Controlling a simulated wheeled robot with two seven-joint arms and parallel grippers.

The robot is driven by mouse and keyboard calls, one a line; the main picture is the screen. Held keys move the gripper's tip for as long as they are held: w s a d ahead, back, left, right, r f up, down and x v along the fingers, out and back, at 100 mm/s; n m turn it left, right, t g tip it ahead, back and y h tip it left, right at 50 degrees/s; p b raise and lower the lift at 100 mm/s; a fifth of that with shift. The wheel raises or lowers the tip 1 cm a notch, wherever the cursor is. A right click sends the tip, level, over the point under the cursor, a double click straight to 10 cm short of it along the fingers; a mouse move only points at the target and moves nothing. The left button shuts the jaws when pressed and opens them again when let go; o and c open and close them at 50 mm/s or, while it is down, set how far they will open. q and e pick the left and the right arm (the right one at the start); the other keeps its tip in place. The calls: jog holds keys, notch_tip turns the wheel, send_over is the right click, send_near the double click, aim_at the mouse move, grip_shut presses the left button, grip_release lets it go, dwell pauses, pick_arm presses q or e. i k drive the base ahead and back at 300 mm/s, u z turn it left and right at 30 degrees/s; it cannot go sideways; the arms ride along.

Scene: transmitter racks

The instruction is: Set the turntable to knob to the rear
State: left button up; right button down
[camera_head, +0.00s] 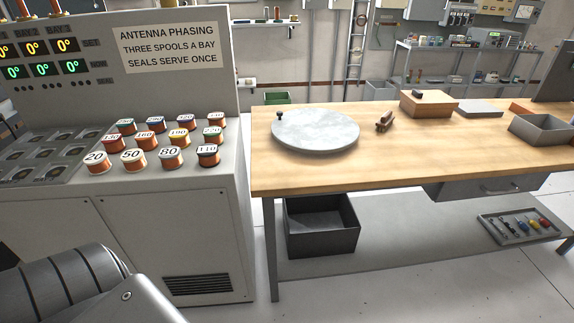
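The turntable (318,130) is a flat, round, light grey disc lying on the left part of the wooden workbench. Its small dark knob (279,116) stands upright near the rim, at the disc's left and slightly toward the back. Nothing covers the disc or the knob. A dark grey link of one of my arms shows at the lower left, well short of the bench. Neither gripper is in view, so I cannot see whether they are open or shut.
The wooden workbench (400,165) also carries a small brown object (384,122), a wooden box (429,106) and a grey tray (541,127). A grey console (225,190) with several numbered spools stands close at left. A dark bin (322,240) sits below the bench.

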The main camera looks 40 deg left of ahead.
aim_at(311, 130)
jog(key=z, duration=0.05)
jog(key=k, duration=0.55)
jog(key=u, duration=1.1)
jog(key=i, duration=0.9)
jog(key=u, duration=1)
